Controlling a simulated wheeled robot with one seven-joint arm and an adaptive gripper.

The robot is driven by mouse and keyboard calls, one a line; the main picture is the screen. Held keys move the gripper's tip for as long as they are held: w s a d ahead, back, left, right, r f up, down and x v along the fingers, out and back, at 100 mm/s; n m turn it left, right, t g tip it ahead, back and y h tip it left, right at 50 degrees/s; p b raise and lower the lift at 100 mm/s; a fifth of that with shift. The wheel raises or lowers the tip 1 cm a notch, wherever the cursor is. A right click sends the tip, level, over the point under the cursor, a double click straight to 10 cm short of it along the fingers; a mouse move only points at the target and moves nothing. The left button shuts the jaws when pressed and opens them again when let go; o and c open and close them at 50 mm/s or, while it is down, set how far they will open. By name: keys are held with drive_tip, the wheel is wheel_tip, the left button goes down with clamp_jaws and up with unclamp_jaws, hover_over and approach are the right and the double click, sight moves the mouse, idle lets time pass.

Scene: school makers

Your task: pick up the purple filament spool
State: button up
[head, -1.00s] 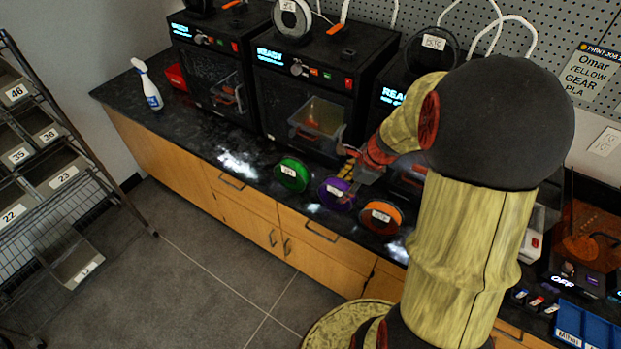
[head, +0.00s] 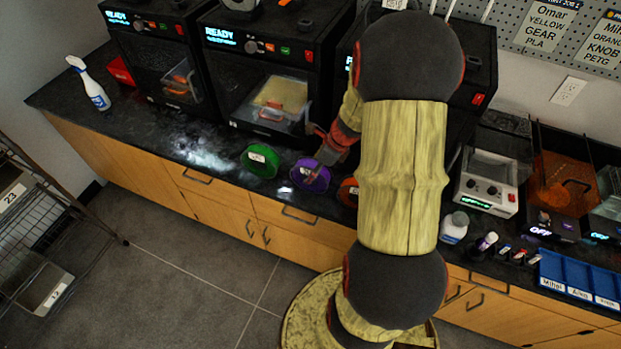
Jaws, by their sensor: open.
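The purple filament spool (head: 299,177) sits on the black counter in the head view, with a white label on its face. A green spool (head: 260,161) stands to its left and an orange spool (head: 348,192) to its right, partly hidden by my arm. My gripper (head: 316,170) is open and reaches down from the upper right to the purple spool. Its fingers overlap the spool's right side in the picture. Whether they touch it, I cannot tell.
Black printers (head: 265,75) stand along the back of the counter (head: 140,128). A spray bottle (head: 88,84) and a red bin (head: 121,70) are at the left. A white-fronted device (head: 487,183), small bottles and blue trays (head: 577,278) are at the right. A wire rack (head: 50,230) stands at the left.

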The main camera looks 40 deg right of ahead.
drive_tip(key=shift+d+b+x, duration=0.15)
drive_tip(key=shift+b+x, duration=0.75)
drive_tip(key=shift+x, duration=1.1)
drive_tip(key=shift+d+b+x, duration=0.15)
drive_tip(key=shift+b+x, duration=0.7)
drive_tip(key=shift+x, duration=1.15)
drive_tip(key=shift+w, duration=0.15)
drive_tip(key=shift+c, duration=1.2)
drive_tip(key=c, duration=1.1)
drive_tip(key=shift+r, duration=0.1)
clamp_jaws()
